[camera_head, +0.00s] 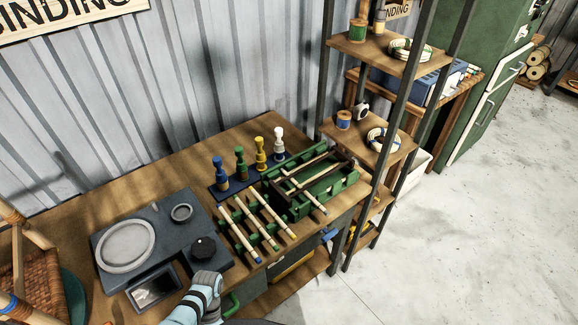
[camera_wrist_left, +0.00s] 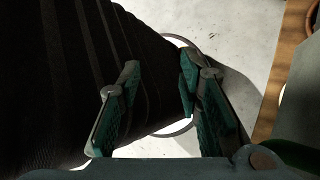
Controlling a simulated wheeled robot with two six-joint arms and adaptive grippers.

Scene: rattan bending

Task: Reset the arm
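My left gripper (camera_wrist_left: 159,72) shows in the left wrist view. Its two teal-padded fingers are apart, with nothing held between them. Beyond the fingers are a dark striped surface, pale floor and part of a thin grey ring. In the head view a light blue and grey part of one of my arms (camera_head: 203,298) is at the bottom edge, in front of the workbench.
A woven chair (camera_head: 40,275) is at left. Floor (camera_head: 480,230) at right is clear.

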